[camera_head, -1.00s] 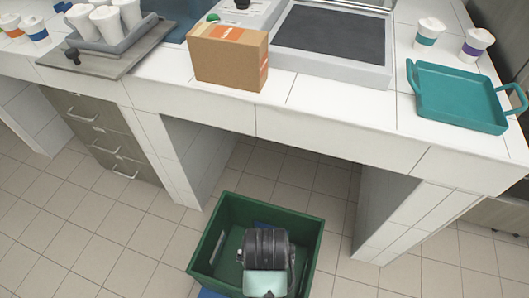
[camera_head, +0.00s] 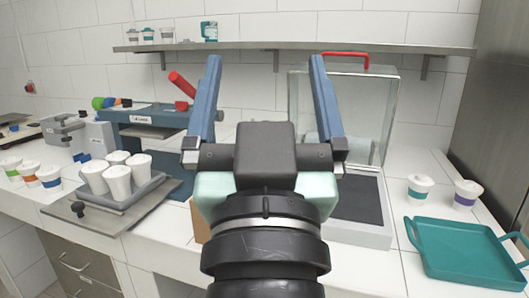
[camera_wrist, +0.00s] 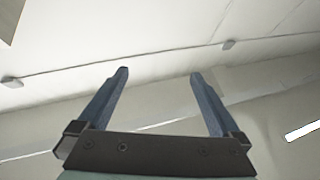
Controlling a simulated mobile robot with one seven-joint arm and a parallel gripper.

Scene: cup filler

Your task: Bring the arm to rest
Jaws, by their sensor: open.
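My gripper (camera_head: 264,62) is raised in the middle of the head view, in front of the counter, with its two blue fingers pointing up. The fingers are wide apart and nothing is between them. In the wrist view my gripper (camera_wrist: 158,72) is also spread and empty, against a pale ceiling or wall. My wrist and arm hide the middle of the counter and most of a brown box (camera_head: 200,222).
A grey tray holds several white cups (camera_head: 118,180) at the left. A clear-walled machine (camera_head: 375,110) with a red handle stands behind my gripper. A teal tray (camera_head: 468,262) and two lidded cups (camera_head: 419,188) are at the right. A shelf (camera_head: 260,46) crosses the wall.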

